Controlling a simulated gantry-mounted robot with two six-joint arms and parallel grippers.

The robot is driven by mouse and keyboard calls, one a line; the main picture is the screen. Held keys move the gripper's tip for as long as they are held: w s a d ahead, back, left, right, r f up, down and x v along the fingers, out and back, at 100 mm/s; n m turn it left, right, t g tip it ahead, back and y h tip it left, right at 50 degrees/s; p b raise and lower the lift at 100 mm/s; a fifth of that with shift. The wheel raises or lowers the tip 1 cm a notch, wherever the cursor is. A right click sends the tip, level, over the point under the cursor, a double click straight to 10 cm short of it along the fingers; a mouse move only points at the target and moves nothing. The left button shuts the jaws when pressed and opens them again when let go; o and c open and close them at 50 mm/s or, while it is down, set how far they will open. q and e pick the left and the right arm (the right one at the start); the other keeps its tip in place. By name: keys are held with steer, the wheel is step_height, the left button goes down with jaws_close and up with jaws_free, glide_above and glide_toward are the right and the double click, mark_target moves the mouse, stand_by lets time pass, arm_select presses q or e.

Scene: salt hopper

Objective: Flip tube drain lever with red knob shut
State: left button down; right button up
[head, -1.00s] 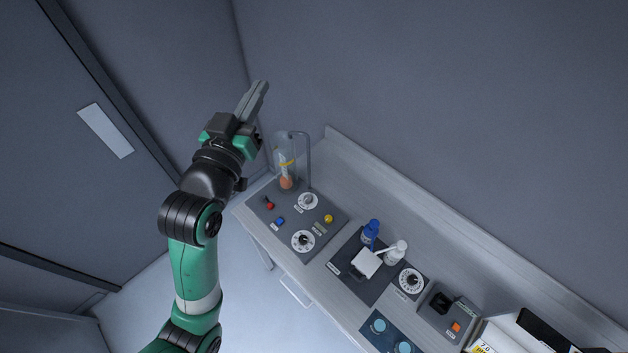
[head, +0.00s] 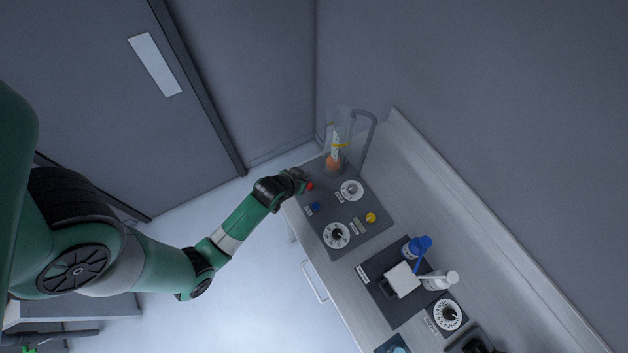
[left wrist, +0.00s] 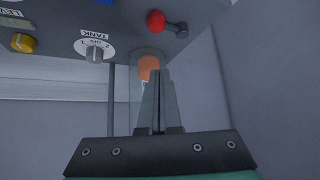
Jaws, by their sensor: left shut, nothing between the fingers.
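The red knob (head: 309,186) of the drain lever is at the panel's left edge, close to my left gripper in the head view. In the left wrist view the red knob (left wrist: 155,20) is at the top, with a short dark lever arm (left wrist: 176,27) reaching right from it. My left gripper (left wrist: 158,74) is shut and empty, its fingertips below the knob in that picture and apart from it. The clear tube (head: 341,128) with an orange float (head: 333,161) stands behind the knob. In the wrist view the fingertips overlap the tube's orange part (left wrist: 148,66). My right gripper is out of view.
The panel (head: 375,205) also carries a blue control (head: 315,206), a yellow knob (head: 371,217) and white dials (head: 337,235). A wall ledge (head: 470,222) runs behind.

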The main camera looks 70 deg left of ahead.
arm_select(q)
steer(key=b+x, duration=0.3)
steer(key=x, duration=0.7)
steer(key=shift+w+f, duration=0.15)
steer(key=shift+w, duration=0.05)
steer(key=s+d+p, duration=0.1)
steer(key=s+d, duration=0.1)
steer(key=s, duration=0.1)
steer(key=shift+d, duration=0.15)
steer(key=shift+s+d+f, duration=0.1)
steer(key=shift+d+f, duration=0.05)
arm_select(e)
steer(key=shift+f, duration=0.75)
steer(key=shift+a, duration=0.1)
